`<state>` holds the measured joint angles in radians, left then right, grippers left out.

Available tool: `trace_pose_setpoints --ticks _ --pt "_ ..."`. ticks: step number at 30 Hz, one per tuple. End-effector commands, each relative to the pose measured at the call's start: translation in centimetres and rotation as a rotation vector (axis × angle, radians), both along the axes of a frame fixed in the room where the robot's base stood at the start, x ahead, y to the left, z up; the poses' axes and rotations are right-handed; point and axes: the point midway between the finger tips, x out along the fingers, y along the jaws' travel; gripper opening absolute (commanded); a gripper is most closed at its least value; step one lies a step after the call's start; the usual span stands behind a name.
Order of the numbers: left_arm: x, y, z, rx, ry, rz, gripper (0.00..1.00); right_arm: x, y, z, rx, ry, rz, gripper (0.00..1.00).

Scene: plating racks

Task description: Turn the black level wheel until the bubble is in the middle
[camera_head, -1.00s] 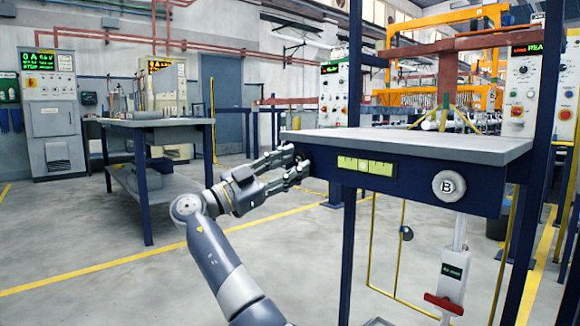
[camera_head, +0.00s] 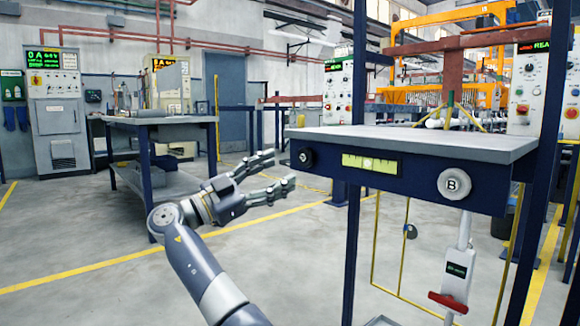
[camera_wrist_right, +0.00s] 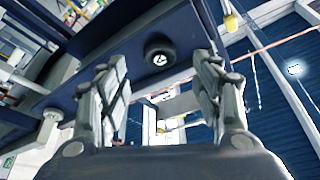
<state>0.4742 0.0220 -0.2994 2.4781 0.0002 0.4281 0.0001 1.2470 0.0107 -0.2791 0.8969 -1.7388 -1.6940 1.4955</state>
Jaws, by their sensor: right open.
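The black level wheel (camera_head: 306,157) is a small round knob on the left end of the dark blue front rail of a grey-topped table. In the right wrist view it shows as a black wheel with a white mark (camera_wrist_right: 160,52). The yellow-green level vial (camera_head: 370,163) is to its right; a small pale bubble shows near its middle, too small to place exactly. My right gripper (camera_head: 282,170) is open and empty, its fingers pointing right, just left of the wheel and apart from it. My left gripper is not in view.
A silver wheel marked B (camera_head: 454,184) is on the same rail, farther right. Below it hangs a white device with a red handle (camera_head: 447,303). The grey tabletop (camera_head: 415,140) is clear. A second table (camera_head: 160,122) stands at the left. Open floor lies between.

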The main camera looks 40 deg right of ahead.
Motion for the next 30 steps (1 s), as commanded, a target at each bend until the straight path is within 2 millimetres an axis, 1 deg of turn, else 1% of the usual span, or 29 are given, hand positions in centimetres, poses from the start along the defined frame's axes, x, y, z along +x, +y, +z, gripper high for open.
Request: trace_pose_setpoints --ticks 1,3,6,10,15,30 --pt "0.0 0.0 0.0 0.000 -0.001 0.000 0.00 0.2 1.1 -0.4 0.001 0.003 0.002 0.59" --pt "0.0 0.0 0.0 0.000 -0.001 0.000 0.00 0.4 2.5 -0.8 0.001 0.001 0.003 0.59" --pt "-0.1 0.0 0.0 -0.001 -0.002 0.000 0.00 0.6 4.2 -1.4 0.000 0.001 0.001 0.59" --pt "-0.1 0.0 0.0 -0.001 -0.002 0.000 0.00 0.7 5.6 -2.0 0.001 0.000 0.000 0.59" --pt "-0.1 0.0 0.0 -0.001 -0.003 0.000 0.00 0.8 6.3 -2.3 0.000 0.000 -0.001 0.59" --pt "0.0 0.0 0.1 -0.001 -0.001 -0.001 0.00 0.9 6.3 -2.4 0.002 0.006 0.005 0.59"
